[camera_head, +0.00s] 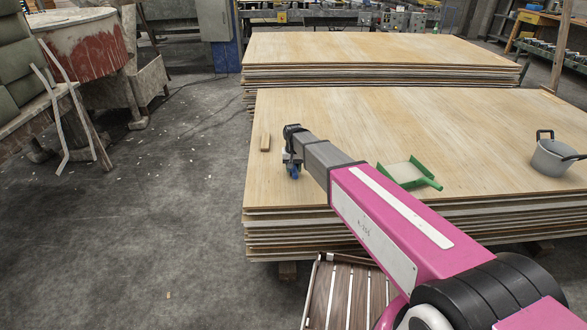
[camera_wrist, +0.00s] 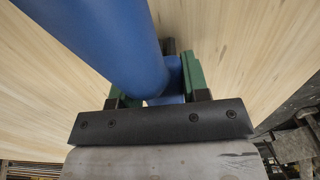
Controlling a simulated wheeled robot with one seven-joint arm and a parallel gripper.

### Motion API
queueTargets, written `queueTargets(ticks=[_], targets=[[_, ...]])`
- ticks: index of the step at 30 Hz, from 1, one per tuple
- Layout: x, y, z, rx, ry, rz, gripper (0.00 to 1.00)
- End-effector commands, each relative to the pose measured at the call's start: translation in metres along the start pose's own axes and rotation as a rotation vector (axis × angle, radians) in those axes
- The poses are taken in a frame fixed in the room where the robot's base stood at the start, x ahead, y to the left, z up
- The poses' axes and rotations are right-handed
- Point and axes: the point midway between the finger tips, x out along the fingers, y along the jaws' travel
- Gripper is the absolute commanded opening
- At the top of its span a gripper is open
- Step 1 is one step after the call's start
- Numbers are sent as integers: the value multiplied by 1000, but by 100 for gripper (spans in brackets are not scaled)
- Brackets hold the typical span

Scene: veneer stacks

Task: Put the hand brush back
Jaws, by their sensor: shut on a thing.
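My gripper (camera_head: 291,150) is over the near left part of the front veneer stack (camera_head: 340,115). In the wrist view its green fingers (camera_wrist: 160,85) are shut on a smooth blue rounded thing, which I take for the hand brush (camera_wrist: 105,45). The brush's blue part runs to the upper left there and hides much of the left finger. In the head view only a small blue end of the brush (camera_head: 293,172) shows below the gripper. Whether it touches the veneer, I cannot tell. A green dustpan (camera_head: 430,181) lies on the stack, right of my gripper, partly behind my arm.
A grey pot (camera_head: 552,156) stands at the stack's right. A second veneer stack (camera_head: 370,48) is behind. A slatted wooden thing (camera_head: 342,295) is below the front edge. Bare veneer lies beyond my gripper.

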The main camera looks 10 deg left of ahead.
Motion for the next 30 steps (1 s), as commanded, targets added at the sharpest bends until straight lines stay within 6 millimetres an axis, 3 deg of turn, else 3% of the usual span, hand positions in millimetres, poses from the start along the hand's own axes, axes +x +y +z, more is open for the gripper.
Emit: queueTargets(ticks=[4,5,6,7,20,30], targets=[[3,0,0,0,0,0,8],[3,0,0,0,0,0,49],[3,0,0,0,0,0,62],[3,0,0,0,0,0,68],[-7,0,0,0,1,0,68],[-70,0,0,0,2,-1,68]])
